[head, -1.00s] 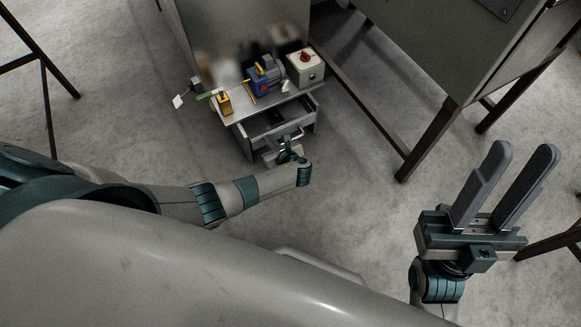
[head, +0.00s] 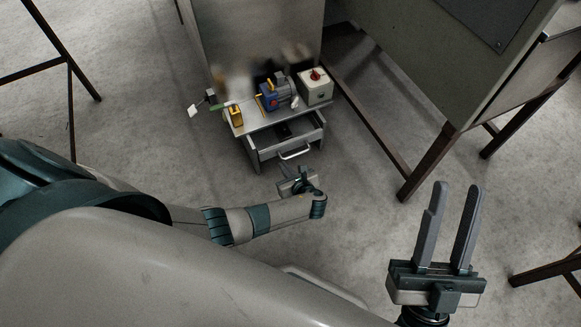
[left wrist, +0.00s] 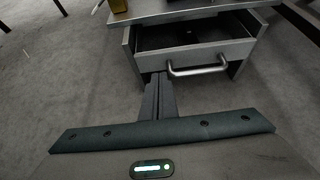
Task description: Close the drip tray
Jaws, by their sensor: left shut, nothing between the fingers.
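The drip tray (head: 311,143) is a grey metal drawer under the small machine table, partly pulled out with its dark inside showing. A bar handle (head: 295,154) is on its front. In the left wrist view the tray front (left wrist: 211,56) and its handle (left wrist: 198,71) are close ahead. My left gripper (head: 286,170) is in front of the tray, below the handle in the picture; its fingers (left wrist: 157,77) are together and empty. The tips appear near the tray front's lower left; whether they touch is unclear. My right gripper (head: 456,187) is open and empty, far right of the tray.
The table (head: 262,120) carries a blue and grey motor unit (head: 277,94), a white box with a red knob (head: 315,86) and a yellow part (head: 235,115). A large cabinet on legs (head: 432,80) stands to the right.

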